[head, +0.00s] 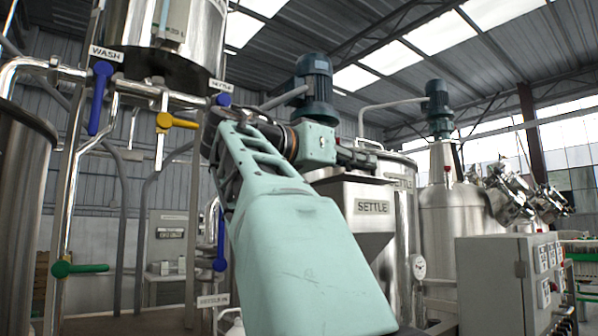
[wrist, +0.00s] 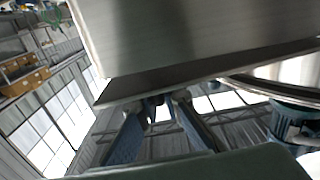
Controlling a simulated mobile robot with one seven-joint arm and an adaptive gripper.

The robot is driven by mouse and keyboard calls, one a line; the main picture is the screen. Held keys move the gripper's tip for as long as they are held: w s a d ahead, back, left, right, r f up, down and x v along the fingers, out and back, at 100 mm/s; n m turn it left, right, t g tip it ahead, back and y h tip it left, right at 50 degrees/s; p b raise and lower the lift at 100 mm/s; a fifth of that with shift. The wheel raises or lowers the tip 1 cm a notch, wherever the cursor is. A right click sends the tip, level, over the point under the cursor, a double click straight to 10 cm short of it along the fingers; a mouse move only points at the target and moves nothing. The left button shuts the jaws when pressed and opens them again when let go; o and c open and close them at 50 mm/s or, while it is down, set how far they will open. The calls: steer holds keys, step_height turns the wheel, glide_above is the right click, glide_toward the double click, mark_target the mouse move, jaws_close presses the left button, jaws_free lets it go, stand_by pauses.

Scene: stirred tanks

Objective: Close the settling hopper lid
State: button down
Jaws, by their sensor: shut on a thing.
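The settling hopper (head: 335,190) is a grey metal box with a SETTLE label, right of my arm in the head view. Its brushed wall (wrist: 180,40) fills the top of the wrist view, which looks upside down. My gripper (head: 372,160) is at the hopper's top edge, with its dark fingers in front of the rim. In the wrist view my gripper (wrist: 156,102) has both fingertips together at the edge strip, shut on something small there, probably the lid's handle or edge. The lid's surface and angle cannot be made out; my arm hides part of the hopper.
A steel tank (head: 460,212) with a blue motor stands right of the hopper. A grey control cabinet (head: 490,285) is at front right. Pipes with coloured valve handles, including a yellow one (head: 178,121), are close on the left of my arm.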

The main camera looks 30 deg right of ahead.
mark_target(347, 175)
steer(key=shift+s+f+b, duration=0.2)
steer(key=shift+f+b, duration=0.1)
steer(key=shift+f, duration=0.2)
steer(key=c, duration=2.4)
jaws_free()
steer(key=a, duration=0.8)
steer(key=s+a, duration=0.1)
steer(key=a, duration=0.3)
steer(key=shift+d+r, duration=0.1)
